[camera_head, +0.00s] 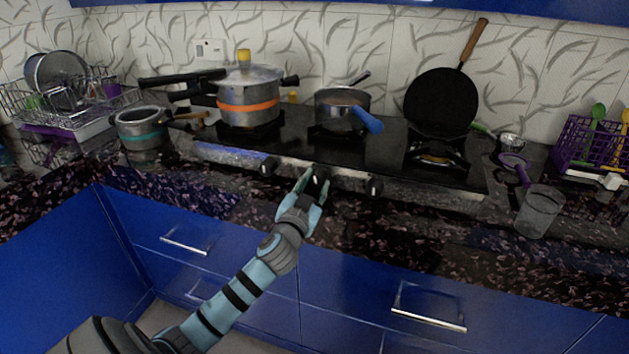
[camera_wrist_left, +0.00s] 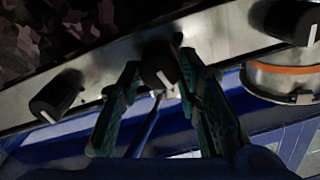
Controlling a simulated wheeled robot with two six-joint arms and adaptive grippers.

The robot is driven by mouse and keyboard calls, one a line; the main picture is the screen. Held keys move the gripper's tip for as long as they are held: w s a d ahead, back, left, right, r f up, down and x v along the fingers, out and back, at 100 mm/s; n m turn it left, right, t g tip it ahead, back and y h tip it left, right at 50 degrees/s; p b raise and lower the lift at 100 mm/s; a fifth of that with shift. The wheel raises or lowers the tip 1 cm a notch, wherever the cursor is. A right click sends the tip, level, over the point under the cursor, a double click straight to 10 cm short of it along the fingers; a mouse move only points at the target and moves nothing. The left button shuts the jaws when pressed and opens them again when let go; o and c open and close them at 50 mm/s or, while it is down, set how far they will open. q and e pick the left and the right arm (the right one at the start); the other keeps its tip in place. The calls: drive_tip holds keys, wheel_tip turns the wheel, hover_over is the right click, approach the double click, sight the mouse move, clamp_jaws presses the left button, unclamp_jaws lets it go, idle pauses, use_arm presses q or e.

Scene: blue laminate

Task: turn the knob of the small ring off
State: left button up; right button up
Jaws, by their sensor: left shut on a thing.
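The black stove (camera_head: 390,155) has a metal front strip with three black knobs. My left gripper (camera_head: 317,180) is at the middle knob (camera_head: 320,176). In the left wrist view, the two teal fingers of the gripper (camera_wrist_left: 160,85) stand on either side of the middle knob (camera_wrist_left: 156,58) and are shut on it. A white mark shows on the knob's face. The left knob (camera_head: 268,167) and the right knob (camera_head: 375,187) are free. A small saucepan (camera_head: 340,108) with a blue handle stands on the middle ring. My right gripper is not in view.
A pressure cooker (camera_head: 248,105) with an orange band stands on the left ring. A black frying pan (camera_head: 438,103) leans against the wall behind the right ring. A dish rack (camera_head: 70,105) and grey pot (camera_head: 140,135) stand left; a clear cup (camera_head: 538,212) stands right.

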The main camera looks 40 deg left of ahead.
use_arm(q)
drive_tip(key=shift+m+p, duration=0.55)
drive_tip(key=shift+m, duration=0.95)
drive_tip(key=o, duration=1.1)
drive_tip(key=shift+o, duration=0.2)
drive_tip(key=v, duration=1.2)
